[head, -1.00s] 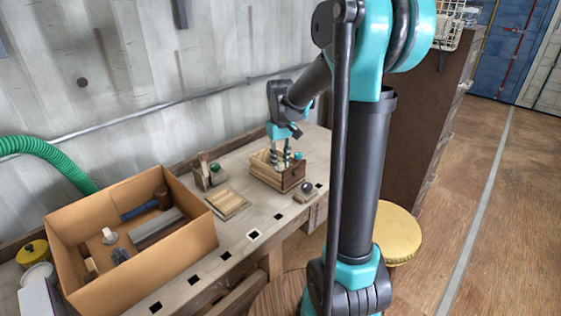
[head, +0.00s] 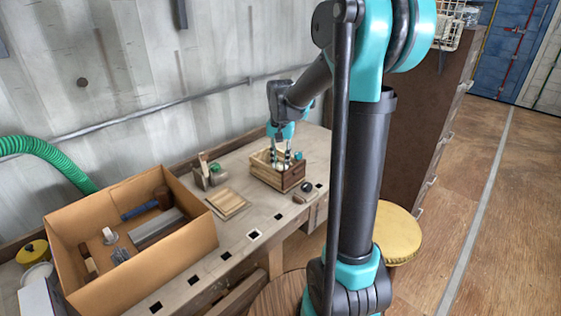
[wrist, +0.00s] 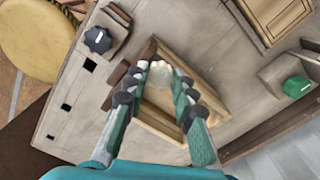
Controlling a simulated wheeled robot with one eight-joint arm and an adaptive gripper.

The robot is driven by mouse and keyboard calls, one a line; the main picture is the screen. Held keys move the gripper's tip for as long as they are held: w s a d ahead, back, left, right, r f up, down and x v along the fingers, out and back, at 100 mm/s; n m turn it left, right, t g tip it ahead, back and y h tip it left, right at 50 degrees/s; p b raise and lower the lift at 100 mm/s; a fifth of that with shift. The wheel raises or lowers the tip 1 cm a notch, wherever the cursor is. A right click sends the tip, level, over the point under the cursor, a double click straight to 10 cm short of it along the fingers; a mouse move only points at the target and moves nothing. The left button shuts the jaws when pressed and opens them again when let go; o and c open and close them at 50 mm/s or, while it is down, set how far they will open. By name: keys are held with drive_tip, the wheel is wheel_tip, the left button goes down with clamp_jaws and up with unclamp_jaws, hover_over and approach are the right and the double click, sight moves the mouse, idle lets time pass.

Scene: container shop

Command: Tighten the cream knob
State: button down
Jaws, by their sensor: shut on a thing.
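The cream knob (wrist: 160,74) is a pale, rounded knob at the open wooden box (wrist: 196,67) in the wrist view. My gripper (wrist: 158,77) has one finger on each side of the knob and is shut on it. In the head view, my gripper (head: 280,162) points down into the wooden box (head: 291,181) on the bench, and the knob cannot be made out there. The knob's underside and what it is fixed to are hidden in the wrist view.
A black knob (wrist: 97,39) sits on a small block beside the box. A green knob (wrist: 296,87) is on the other side.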

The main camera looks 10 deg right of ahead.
sight(281, 163)
drive_tip(key=shift+m, duration=0.3)
drive_tip(key=c, duration=1.2)
unclamp_jaws()
drive_tip(key=shift+r, duration=0.15)
wheel_tip(281, 163, up, 12)
drive_tip(key=shift+f, duration=0.1)
drive_tip(key=s+d+f+n+t, duration=0.1)
drive_tip(key=s+f+n, duration=0.1)
drive_tip(key=s+f, duration=0.4)
drive_tip(key=s+d+f+n+t, duration=0.1)
drive_tip(key=s+f+n, duration=0.1)
drive_tip(key=s+f, duration=0.5)
drive_tip(key=s+d+f+n+t, duration=0.1)
drive_tip(key=s+d+f+t, duration=0.1)
drive_tip(key=s+f, duration=0.5)
drive_tip(key=shift+s+d+f+n, duration=0.1)
drive_tip(key=shift+s+f+n, duration=0.05)
drive_tip(key=shift+s+n, duration=0.35)
